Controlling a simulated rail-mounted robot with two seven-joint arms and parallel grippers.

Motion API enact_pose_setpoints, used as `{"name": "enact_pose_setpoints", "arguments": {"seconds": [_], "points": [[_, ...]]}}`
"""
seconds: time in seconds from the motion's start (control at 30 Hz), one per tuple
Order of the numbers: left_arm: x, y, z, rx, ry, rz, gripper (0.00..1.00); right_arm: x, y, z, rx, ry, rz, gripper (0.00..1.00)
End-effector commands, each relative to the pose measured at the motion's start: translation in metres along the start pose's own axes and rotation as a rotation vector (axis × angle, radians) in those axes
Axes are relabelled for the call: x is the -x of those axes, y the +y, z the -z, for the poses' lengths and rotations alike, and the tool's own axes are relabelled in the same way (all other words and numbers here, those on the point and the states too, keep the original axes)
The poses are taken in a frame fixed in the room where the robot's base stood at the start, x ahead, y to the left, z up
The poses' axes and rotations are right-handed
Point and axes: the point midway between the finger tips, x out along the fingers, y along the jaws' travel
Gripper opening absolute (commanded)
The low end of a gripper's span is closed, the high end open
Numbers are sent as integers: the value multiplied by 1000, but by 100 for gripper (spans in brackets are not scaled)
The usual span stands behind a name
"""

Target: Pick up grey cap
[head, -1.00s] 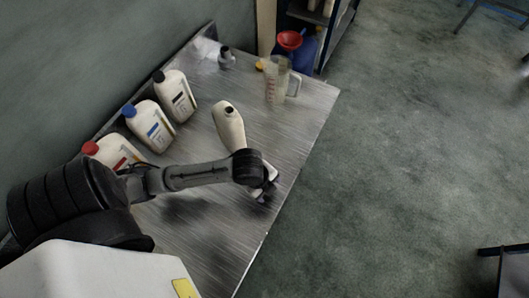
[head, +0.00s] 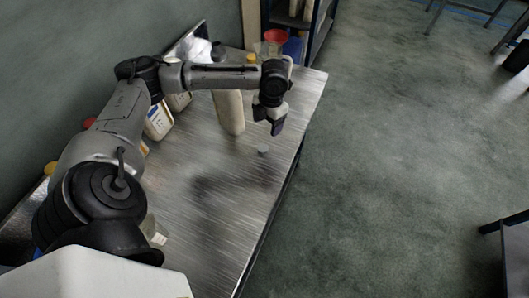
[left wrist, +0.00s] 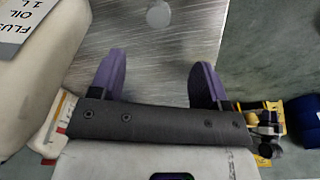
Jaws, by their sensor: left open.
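The grey cap (head: 263,149) is a small round piece lying on the metal table. In the left wrist view the cap (left wrist: 158,15) shows at the top, ahead of the fingertips and between their lines. My left gripper (head: 276,122) is above the table near its right edge, a little beyond the cap in the head view. In the left wrist view the left gripper (left wrist: 158,75) has its purple fingers apart with nothing between them. My right gripper is not in view.
A cream bottle (head: 229,112) stands beside the left gripper and shows large in the left wrist view (left wrist: 35,60). Several bottles stand along the wall, partly hidden by my arm. A red funnel (head: 276,36) is at the back. The table's front (head: 215,225) is clear.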

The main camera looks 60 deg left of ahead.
Motion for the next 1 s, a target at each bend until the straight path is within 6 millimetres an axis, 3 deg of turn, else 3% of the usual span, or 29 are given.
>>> {"name": "enact_pose_setpoints", "arguments": {"seconds": [0.1, 0.3, 0.73, 1.0], "points": [[-26, 0, 0, 0, 4, 0, 70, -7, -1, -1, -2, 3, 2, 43], [-54, -1, 0, 0, 1, 0, 70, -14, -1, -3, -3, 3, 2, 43], [-76, 0, 1, 0, 1, -1, 70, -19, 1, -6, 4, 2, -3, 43], [-110, 2, 3, 1, 2, 0, 70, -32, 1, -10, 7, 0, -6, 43]]}}
